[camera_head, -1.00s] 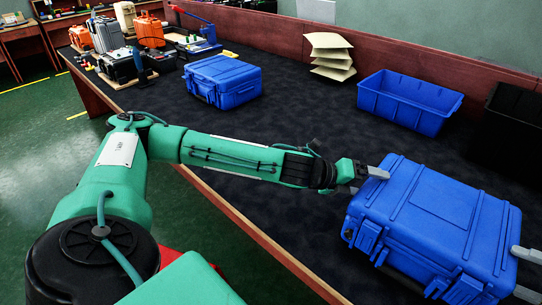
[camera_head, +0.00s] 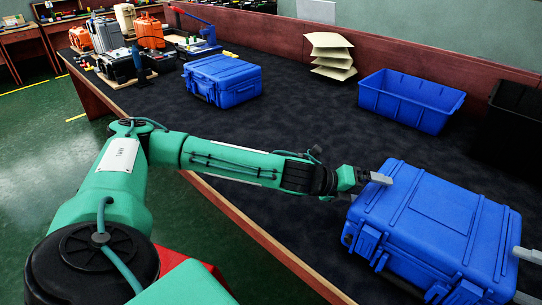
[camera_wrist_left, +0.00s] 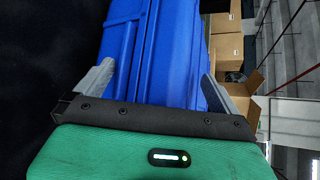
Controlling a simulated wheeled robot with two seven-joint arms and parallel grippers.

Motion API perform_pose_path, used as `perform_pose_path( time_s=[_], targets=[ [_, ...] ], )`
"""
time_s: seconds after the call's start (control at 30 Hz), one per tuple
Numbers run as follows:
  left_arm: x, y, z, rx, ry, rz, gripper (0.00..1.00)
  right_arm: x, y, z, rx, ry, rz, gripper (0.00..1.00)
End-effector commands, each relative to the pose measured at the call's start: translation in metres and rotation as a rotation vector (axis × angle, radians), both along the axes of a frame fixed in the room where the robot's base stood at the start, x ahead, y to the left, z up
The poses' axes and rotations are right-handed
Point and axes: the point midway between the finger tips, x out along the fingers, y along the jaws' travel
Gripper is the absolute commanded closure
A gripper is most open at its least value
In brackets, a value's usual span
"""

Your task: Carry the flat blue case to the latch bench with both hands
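A flat blue case (camera_head: 425,222) is at the right front of the head view, over the near side of the dark bench top. In the left wrist view, the left gripper's two fingers (camera_wrist_left: 158,85) lie either side of the blue case (camera_wrist_left: 165,50). My right gripper (camera_head: 525,276) shows only as grey fingertips at the case's right end, one above the other. Whether the case touches the bench is unclear. I cannot identify the latch bench.
A second blue case (camera_head: 222,79) stands further back on the bench top (camera_head: 290,120). An open blue bin (camera_head: 410,100), a dark bin (camera_head: 515,120) and a stack of cream trays (camera_head: 331,56) are along the back. Orange and grey cases (camera_head: 148,32) crowd the far left. The middle is clear.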

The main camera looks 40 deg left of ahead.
Motion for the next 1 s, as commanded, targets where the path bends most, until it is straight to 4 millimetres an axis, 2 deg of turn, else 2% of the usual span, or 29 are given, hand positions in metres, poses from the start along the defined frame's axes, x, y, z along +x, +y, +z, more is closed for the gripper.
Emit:
perform_pose_path(
  time_s=[0.47,0.63,1.0],
  targets=[
    [-0.001,0.005,0.003,-0.004,0.002,0.008,0.00,-0.001,-0.002,-0.003,-0.004,0.003,-0.002,0.00],
    [-0.015,0.017,0.010,-0.002,0.003,0.011,0.00,-0.001,-0.002,-0.003,-0.004,0.003,-0.003,0.00],
    [-0.062,0.051,0.032,-0.002,0.003,0.008,0.00,0.000,-0.003,-0.003,-0.004,0.004,-0.003,0.00]
  ],
)
